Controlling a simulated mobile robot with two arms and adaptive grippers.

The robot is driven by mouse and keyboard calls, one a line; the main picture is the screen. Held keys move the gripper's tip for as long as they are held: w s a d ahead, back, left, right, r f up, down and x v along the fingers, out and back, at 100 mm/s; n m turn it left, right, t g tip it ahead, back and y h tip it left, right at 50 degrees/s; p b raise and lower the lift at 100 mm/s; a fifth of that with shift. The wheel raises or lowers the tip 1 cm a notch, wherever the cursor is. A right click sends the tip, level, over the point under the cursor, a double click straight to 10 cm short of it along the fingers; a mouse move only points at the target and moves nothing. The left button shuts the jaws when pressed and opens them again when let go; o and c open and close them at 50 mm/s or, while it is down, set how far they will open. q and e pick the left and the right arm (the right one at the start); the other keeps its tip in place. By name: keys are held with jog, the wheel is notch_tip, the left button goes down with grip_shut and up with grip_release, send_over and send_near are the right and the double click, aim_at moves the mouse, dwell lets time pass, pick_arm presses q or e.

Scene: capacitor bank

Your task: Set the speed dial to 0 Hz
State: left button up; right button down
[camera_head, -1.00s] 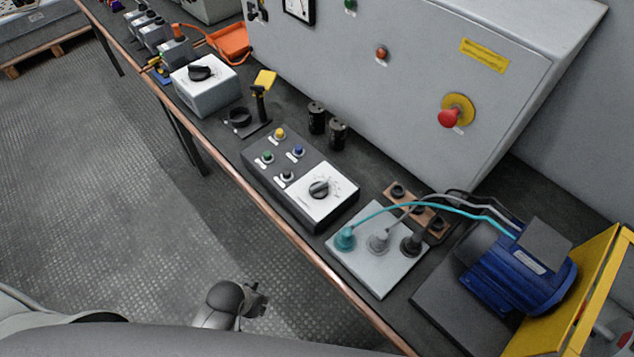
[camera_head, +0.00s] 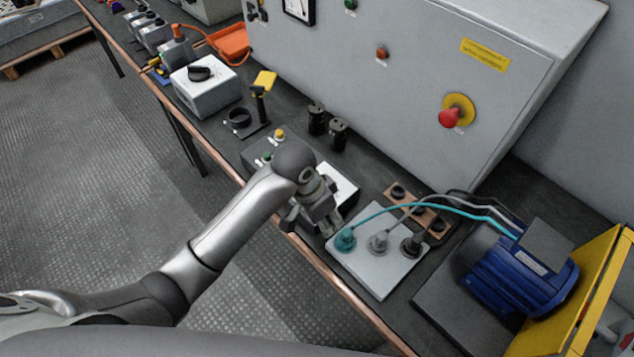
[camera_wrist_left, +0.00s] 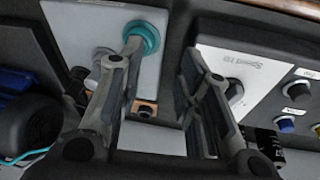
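The speed dial is a dark knob on the white panel (camera_head: 345,183) of a dark control box. In the head view my left arm and gripper hide the knob. In the left wrist view the speed dial (camera_wrist_left: 235,91) shows in part at the right, under the words "Speed Hz", with a finger of mine partly over it. Its setting cannot be read. My left gripper (camera_head: 329,224) is over the front corner of the box, beside the plug plate. In the left wrist view the left gripper (camera_wrist_left: 161,50) has its fingers apart, with nothing between them. My right gripper is out of view.
A grey plate (camera_head: 380,275) with teal, grey and black plugs lies right of the box, cables running to a blue motor (camera_head: 525,268). Two black capacitors (camera_head: 337,134) stand behind. A grey cabinet (camera_head: 420,110) with a red emergency button (camera_head: 449,118) bounds the bench.

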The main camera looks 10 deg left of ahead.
pick_arm(q)
jog(key=w+a+r+m+g+y, duration=0.1)
jog(key=w+a+r, duration=0.15)
jog(key=w, duration=0.35)
jog(key=w+a+r+y, duration=0.1)
jog(key=w+r+y, duration=0.1)
jog(key=w+r, duration=0.25)
jog(key=f, duration=0.7)
jog(key=f+p, duration=0.1)
jog(key=f, duration=0.2)
jog(key=shift+w+a+f, duration=0.1)
jog(key=shift+w+f, duration=0.25)
jog(key=shift+w, duration=0.05)
grip_shut()
